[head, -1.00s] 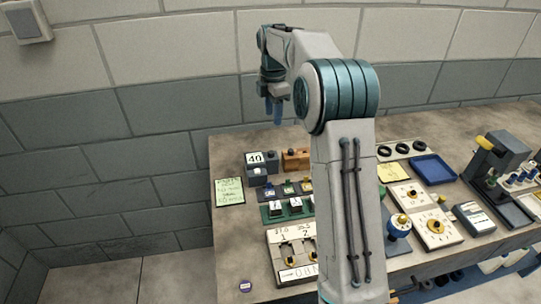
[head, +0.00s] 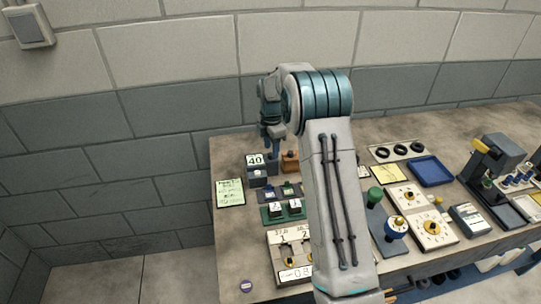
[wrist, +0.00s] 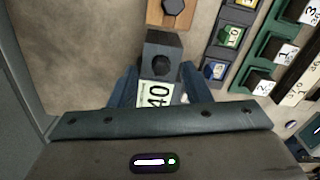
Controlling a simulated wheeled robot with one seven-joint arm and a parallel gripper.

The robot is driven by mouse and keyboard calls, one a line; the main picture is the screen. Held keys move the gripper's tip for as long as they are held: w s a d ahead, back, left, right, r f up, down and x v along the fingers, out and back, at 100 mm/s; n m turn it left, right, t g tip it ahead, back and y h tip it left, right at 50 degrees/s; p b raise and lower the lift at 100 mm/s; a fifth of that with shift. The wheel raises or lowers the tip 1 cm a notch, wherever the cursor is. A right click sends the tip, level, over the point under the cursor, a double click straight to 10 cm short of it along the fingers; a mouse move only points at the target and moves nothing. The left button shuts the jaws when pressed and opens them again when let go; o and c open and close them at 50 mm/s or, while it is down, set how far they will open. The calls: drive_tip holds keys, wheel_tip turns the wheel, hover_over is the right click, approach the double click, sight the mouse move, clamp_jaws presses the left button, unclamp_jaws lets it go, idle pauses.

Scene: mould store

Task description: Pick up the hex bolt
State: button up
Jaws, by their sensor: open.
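In the wrist view a dark hex-shaped head (wrist: 160,66) shows on top of a grey block (wrist: 163,45) with a white "40" label. A second dark hex head (wrist: 173,6) sits on a wooden block (wrist: 155,12) at the top edge. I cannot tell from its look which is the bolt meant. My gripper (wrist: 161,78) is open, its blue fingers on either side of the grey block's near part; nothing is held. In the head view my gripper (head: 271,143) hangs above the grey block (head: 260,180), with the wooden block (head: 290,163) just right.
A green base with white-labelled dark switches (head: 283,213) and a row of small labelled blocks (wrist: 228,38) lie to the right. A green note (head: 230,192) lies left. A blue tray (head: 432,172) is farther right. Bare bench shows left of the blocks in the wrist view.

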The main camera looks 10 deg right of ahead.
drive_tip(key=shift+f, duration=0.45)
drive_tip(key=shift+f, duration=0.25)
idle(0.4)
clamp_jaws()
